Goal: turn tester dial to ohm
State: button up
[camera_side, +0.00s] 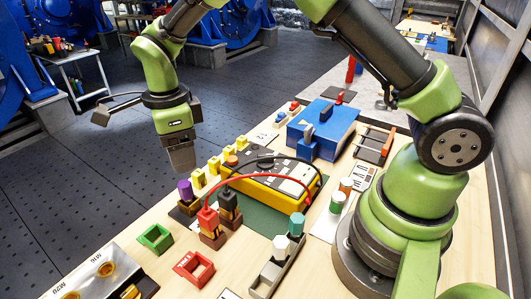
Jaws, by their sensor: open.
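The tester (287,197) is a yellow box with a dark and pale top face. It lies on a green mat (262,216) in the middle of the bench. A red lead and a black lead arch over it.
Several yellow blocks (199,178) stand between my gripper and the tester. Red-topped (208,220) and black-topped (228,199) probes stand upright in front. A blue box (328,122) is behind.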

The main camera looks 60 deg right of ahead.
jog(key=s+d+r+n, duration=0.25)
jog(key=d+n, duration=0.35)
jog(key=d, duration=0.3)
jog(key=n, duration=0.7)
send_over(265, 154)
notch_tip(265, 154, down, 10)
jog(key=shift+s+r, duration=0.1)
jog(key=c, duration=0.9)
